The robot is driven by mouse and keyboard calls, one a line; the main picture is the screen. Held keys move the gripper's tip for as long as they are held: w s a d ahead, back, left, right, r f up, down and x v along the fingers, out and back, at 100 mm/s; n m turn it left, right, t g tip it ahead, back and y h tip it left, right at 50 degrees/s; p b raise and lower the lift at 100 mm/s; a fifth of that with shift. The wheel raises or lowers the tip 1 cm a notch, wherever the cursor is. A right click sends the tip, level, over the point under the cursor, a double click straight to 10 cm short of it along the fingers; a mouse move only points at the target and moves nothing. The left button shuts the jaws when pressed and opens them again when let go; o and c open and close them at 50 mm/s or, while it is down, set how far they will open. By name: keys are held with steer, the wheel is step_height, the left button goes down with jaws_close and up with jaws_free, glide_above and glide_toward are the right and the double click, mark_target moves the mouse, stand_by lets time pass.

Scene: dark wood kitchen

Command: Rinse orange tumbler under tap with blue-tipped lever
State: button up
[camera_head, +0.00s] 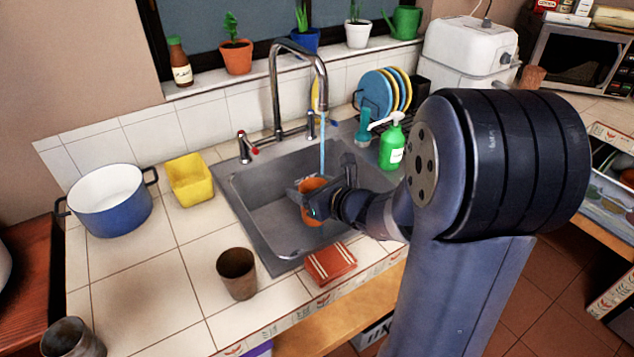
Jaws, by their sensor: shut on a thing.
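The orange tumbler (312,187) is inside the sink (262,222), below the spout of the tall curved tap (276,85). My gripper (322,195) is shut on the tumbler and partly hides it. A stream of water (322,140) runs from the spout and reaches down to the tumbler's top. I cannot tell whether all of it goes inside. The blue-tipped lever (333,123) is right of the tap's neck. The red-tipped lever (247,148) is to its left.
A green soap bottle (391,146) and a dish rack with plates (378,92) stand right of the sink. A brown cup (237,273) and a red cloth (330,263) lie in front. A yellow container (189,180) and blue pot (110,205) stand left.

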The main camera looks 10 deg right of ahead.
steer(key=shift+s+a+r+p, duration=0.3)
steer(key=shift+s+a+r, duration=0.05)
steer(key=shift+s+r, duration=0.35)
steer(key=shift+s+a+r+p, duration=0.25)
steer(key=shift+s+a+r, duration=0.15)
steer(key=shift+s+r, duration=0.3)
steer(key=shift+s+a+r+p, duration=0.35)
steer(key=shift+s+r, duration=0.25)
steer(key=shift+s, duration=0.2)
steer(key=shift+f, duration=0.1)
